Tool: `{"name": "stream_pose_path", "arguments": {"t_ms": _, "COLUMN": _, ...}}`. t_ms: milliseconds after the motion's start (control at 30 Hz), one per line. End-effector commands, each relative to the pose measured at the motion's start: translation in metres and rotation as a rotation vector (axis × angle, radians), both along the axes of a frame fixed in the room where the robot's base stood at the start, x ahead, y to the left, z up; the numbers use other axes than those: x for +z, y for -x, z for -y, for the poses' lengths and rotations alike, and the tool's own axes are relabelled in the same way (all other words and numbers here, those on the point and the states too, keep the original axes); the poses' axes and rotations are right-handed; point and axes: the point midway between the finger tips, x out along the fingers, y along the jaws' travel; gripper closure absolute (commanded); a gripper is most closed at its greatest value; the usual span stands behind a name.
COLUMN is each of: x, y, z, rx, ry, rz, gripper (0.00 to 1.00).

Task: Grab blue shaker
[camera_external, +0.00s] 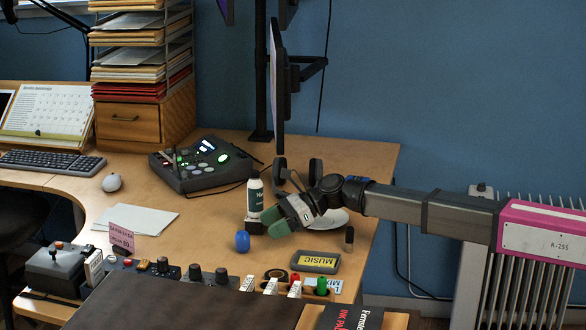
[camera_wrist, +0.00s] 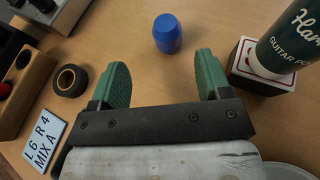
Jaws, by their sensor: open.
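The blue shaker (camera_external: 242,241) is a small egg-like blue object standing on the wooden desk. In the wrist view the shaker (camera_wrist: 167,33) is at the top middle, ahead of my gripper and roughly centred between its fingers. My gripper (camera_external: 272,224) has green fingertips and reaches in from the right, just right of the shaker. In the wrist view my gripper (camera_wrist: 163,82) is open and empty, with bare desk between its fingers. A gap shows between the fingertips and the shaker.
A dark guitar polish bottle (camera_wrist: 292,45) on a small box (camera_wrist: 245,72) stands right of the fingers. A tape roll (camera_wrist: 69,80) and a label card (camera_wrist: 38,138) lie left. A "MUSIC" tin (camera_external: 315,262) sits in front. Paper sheets (camera_external: 135,221) lie left of the shaker.

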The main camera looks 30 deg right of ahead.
Motion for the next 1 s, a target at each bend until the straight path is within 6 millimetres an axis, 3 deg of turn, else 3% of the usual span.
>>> {"name": "stream_pose_path", "arguments": {"t_ms": 300, "x": -0.017, "y": -0.012, "z": -0.040, "rx": 0.002, "ry": 0.000, "rz": 0.001, "gripper": 0.29}}
{"name": "stream_pose_path", "arguments": {"t_ms": 567, "x": -0.024, "y": -0.019, "z": -0.054, "rx": 0.002, "ry": 0.000, "rz": 0.001, "gripper": 0.29}}
{"name": "stream_pose_path", "arguments": {"t_ms": 833, "x": -0.037, "y": -0.031, "z": -0.085, "rx": 0.002, "ry": 0.001, "rz": 0.002, "gripper": 0.29}}
{"name": "stream_pose_path", "arguments": {"t_ms": 1000, "x": -0.039, "y": -0.031, "z": -0.088, "rx": 0.001, "ry": 0.000, "rz": 0.003, "gripper": 0.29}}
